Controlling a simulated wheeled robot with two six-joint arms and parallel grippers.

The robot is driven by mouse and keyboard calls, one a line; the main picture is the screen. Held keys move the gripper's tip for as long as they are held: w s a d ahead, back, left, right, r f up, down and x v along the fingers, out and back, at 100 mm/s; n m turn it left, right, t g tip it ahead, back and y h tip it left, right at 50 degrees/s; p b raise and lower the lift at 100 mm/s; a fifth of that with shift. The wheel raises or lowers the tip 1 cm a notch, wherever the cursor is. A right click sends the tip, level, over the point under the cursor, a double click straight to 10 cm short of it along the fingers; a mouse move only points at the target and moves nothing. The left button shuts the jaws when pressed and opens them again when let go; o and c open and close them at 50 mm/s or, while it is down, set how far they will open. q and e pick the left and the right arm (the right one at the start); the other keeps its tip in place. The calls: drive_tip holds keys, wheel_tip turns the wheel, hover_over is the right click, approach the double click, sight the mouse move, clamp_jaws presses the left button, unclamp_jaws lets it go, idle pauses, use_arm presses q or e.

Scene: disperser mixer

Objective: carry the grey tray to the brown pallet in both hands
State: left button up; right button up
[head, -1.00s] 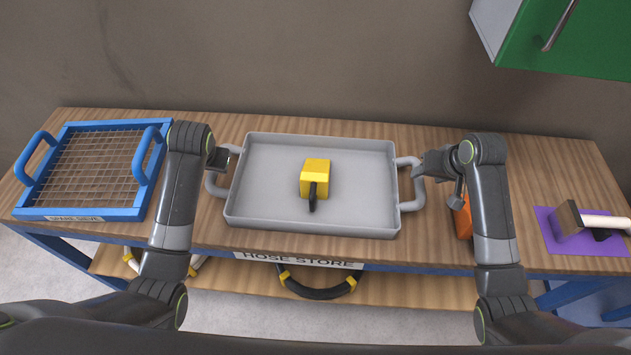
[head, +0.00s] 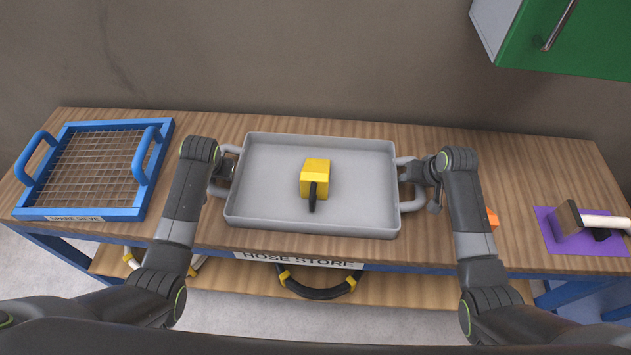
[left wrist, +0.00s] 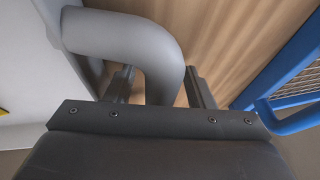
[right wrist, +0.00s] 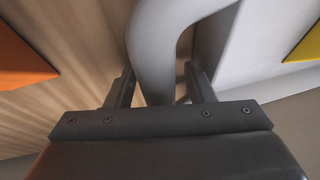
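The grey tray (head: 255,190) lies on the wooden bench with a yellow block-like tool (head: 315,175) with a black tip in it. It has a grey handle at each short side. My left gripper (head: 228,168) is at the left handle; in the left wrist view its open fingers (left wrist: 160,88) stand on either side of the handle tube (left wrist: 130,40). My right gripper (head: 413,172) is at the right handle; in the right wrist view its open fingers (right wrist: 162,88) straddle the handle tube (right wrist: 160,40). No brown pallet is in view.
A blue-framed sieve (head: 135,213) lies on the left of the bench. An orange object (head: 492,219) is partly hidden behind my right arm. A brush (head: 572,218) lies on a purple mat (head: 552,240) at right. A green cabinet (head: 580,40) hangs upper right.

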use_arm(q)
clamp_jaws()
use_arm(e)
clamp_jaws()
use_arm(q)
drive_tip(key=shift+w+r, duration=0.15)
drive_tip(key=shift+r, duration=0.05)
use_arm(e)
drive_tip(key=shift+w+r, duration=0.15)
use_arm(q)
drive_tip(key=shift+r, duration=0.1)
use_arm(e)
drive_tip(key=shift+r, duration=0.15)
